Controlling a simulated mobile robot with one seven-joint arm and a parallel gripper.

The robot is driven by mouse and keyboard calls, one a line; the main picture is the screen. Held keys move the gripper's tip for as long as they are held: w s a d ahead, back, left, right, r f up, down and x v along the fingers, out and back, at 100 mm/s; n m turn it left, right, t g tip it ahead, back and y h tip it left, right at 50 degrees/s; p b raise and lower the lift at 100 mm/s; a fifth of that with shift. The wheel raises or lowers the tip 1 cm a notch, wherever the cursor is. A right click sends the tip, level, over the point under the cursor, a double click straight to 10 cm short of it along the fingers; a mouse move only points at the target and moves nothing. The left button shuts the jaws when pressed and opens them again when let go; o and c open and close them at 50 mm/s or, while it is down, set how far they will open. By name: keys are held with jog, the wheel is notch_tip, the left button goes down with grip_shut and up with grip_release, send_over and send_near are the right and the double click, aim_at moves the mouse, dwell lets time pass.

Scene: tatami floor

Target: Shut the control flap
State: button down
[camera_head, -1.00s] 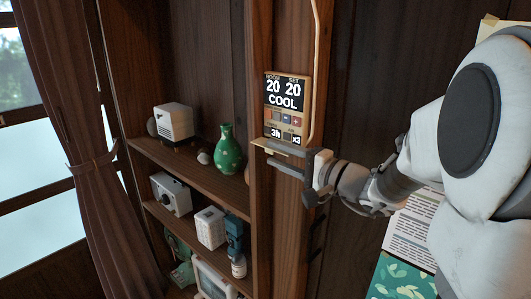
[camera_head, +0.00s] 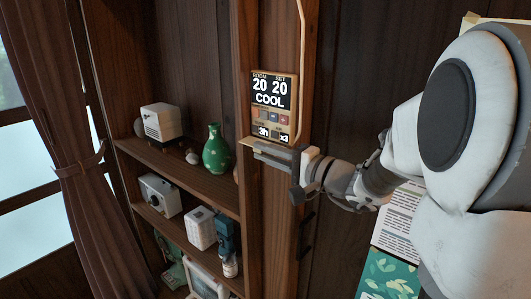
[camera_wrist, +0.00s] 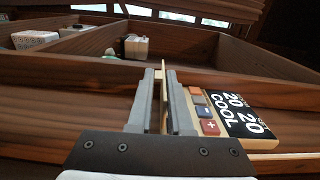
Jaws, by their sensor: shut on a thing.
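The wall control panel (camera_head: 272,106) reads ROOM 20, SET 20, COOL, 3h and x3. Its small buttons are uncovered. The control flap (camera_head: 246,140) shows as a thin tan edge sticking out at the panel's lower end, so it stands open. My gripper (camera_head: 270,153) is just below the panel. In the wrist view my gripper (camera_wrist: 163,98) is shut on the thin flap (camera_wrist: 164,82), which stands between the two grey fingers. The panel (camera_wrist: 226,113) lies right beside the right finger there. Most of the flap is hidden by the fingers.
A wooden shelf (camera_head: 190,177) left of the panel holds a green vase (camera_head: 216,150), a white box-shaped device (camera_head: 161,122) and several other items. A tan conduit (camera_head: 302,50) runs up beside the panel. Papers (camera_head: 399,220) hang at right. A curtain (camera_head: 60,130) hangs at left.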

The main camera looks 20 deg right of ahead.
jog(key=shift+m, duration=0.4)
jog(key=r+m, duration=0.1)
jog(key=m, duration=0.2)
jog(key=shift+r+m+p, duration=0.2)
jog(key=shift+m+p, duration=0.1)
jog(key=m, duration=0.1)
jog(key=r+m+p, duration=0.1)
jog(key=shift+m, duration=0.3)
jog(key=m, duration=0.1)
jog(key=m+p, duration=0.1)
jog(key=r+m, duration=0.1)
jog(key=shift+w+d+m+p, duration=0.2)
jog(key=shift+d+m+p, duration=0.1)
jog(key=shift+w+d+r+m+p, duration=0.15)
jog(key=shift+m+p, duration=0.3)
jog(key=shift+m, duration=0.35)
jog(key=shift+w+d+m+p, duration=0.15)
jog(key=shift+m+p, duration=0.25)
jog(key=shift+m, duration=0.4)
jog(key=shift+s, duration=0.1)
jog(key=c, duration=0.9)
grip_release()
jog(key=shift+r, duration=0.1)
